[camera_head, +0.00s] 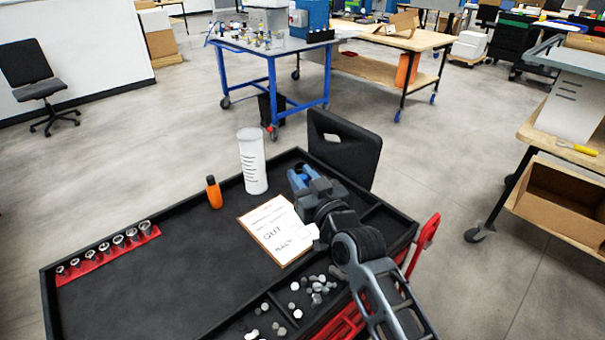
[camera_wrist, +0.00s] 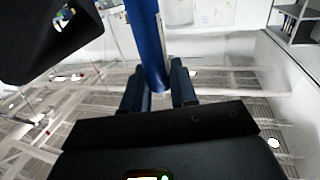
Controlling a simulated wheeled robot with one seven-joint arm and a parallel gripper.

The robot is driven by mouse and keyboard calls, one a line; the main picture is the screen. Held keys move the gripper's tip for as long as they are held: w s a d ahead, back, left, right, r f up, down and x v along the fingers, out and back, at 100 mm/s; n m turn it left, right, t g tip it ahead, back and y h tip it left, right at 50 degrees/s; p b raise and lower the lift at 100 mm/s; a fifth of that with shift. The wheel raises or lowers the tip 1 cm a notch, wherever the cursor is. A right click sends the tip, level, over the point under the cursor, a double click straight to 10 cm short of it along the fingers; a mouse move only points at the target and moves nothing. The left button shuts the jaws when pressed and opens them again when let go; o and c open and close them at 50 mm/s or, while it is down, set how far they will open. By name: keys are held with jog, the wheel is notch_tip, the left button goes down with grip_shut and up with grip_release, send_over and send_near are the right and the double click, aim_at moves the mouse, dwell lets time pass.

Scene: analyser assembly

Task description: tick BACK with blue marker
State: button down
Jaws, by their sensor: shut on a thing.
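A clipboard with a white sheet (camera_head: 277,230) lies on the cart's dark top in the head view. The sheet carries printed lines and large handwriting, too small to read surely; its lower right part is partly covered by my arm. My gripper (camera_head: 297,178) is just beyond the sheet's upper right corner, above the cart's far edge. It is shut on a blue marker, seen as a long blue shaft (camera_wrist: 147,40) between the two fingers in the wrist view. The marker's tip cannot be made out.
An orange bottle (camera_head: 214,192) and a white cylinder (camera_head: 252,161) stand left of the clipboard. A red strip of sockets (camera_head: 108,255) lies at the left. Loose round pieces (camera_head: 317,288) fill the front compartments. A black panel (camera_head: 345,148) rises behind the cart.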

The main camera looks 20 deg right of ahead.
jog(key=shift+f+b, duration=1.95)
jog(key=shift+f, duration=0.7)
jog(key=shift+f+b, duration=0.75)
dwell(0.4)
jog(key=shift+r+p, duration=2.95)
jog(key=shift+r, duration=0.75)
